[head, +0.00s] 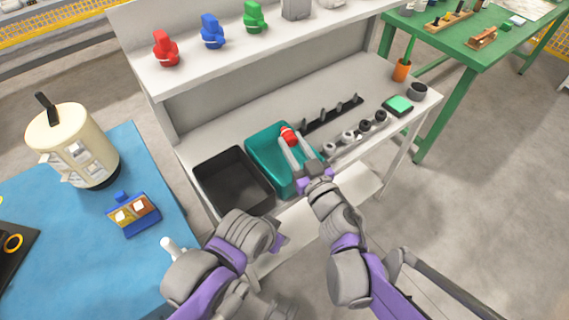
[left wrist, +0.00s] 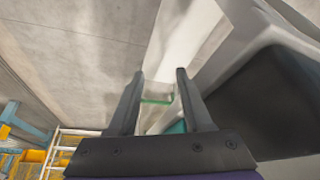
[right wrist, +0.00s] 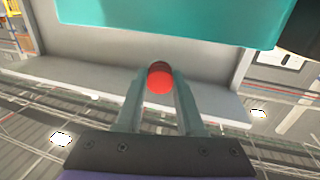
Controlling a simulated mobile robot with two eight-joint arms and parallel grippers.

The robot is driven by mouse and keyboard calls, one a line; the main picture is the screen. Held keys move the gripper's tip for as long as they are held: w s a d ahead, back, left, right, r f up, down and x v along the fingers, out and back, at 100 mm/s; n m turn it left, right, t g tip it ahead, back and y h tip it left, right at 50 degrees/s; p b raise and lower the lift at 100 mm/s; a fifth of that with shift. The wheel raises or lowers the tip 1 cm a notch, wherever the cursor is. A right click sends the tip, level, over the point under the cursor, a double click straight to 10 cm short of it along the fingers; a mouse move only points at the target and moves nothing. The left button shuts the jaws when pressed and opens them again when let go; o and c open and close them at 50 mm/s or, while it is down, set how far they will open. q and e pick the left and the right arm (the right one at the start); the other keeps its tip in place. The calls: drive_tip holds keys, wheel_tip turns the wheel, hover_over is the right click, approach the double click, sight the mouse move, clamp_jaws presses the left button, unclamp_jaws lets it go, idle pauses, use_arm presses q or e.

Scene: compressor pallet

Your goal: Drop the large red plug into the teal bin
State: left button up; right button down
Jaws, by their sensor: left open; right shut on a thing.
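The large red plug (head: 288,136) is held between the fingertips of my right gripper (head: 290,142), above the teal bin. It also shows as a red round shape (right wrist: 160,78) between the fingers in the right wrist view. The teal bin (head: 262,160) stands on the white bench; its wall also shows at the top of the right wrist view (right wrist: 170,22). The gripper's arm covers part of the bin. My left gripper (left wrist: 160,75) is open and empty in the left wrist view. In the head view its fingers are mostly hidden by its own wrist.
A black bin (head: 232,181) stands left of the teal bin. Right of it are a dark peg rack (head: 332,114) and several small round parts (head: 365,126). Red (head: 165,48), blue (head: 212,31) and green (head: 254,16) pieces stand on the shelf above. A blue table (head: 60,225) is at left.

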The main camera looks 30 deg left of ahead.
drive_tip(key=shift+c, duration=2.2)
unclamp_jaws()
drive_tip(key=v, duration=1)
drive_tip(key=shift+s+d, duration=0.25)
drive_tip(key=shift+d, duration=0.05)
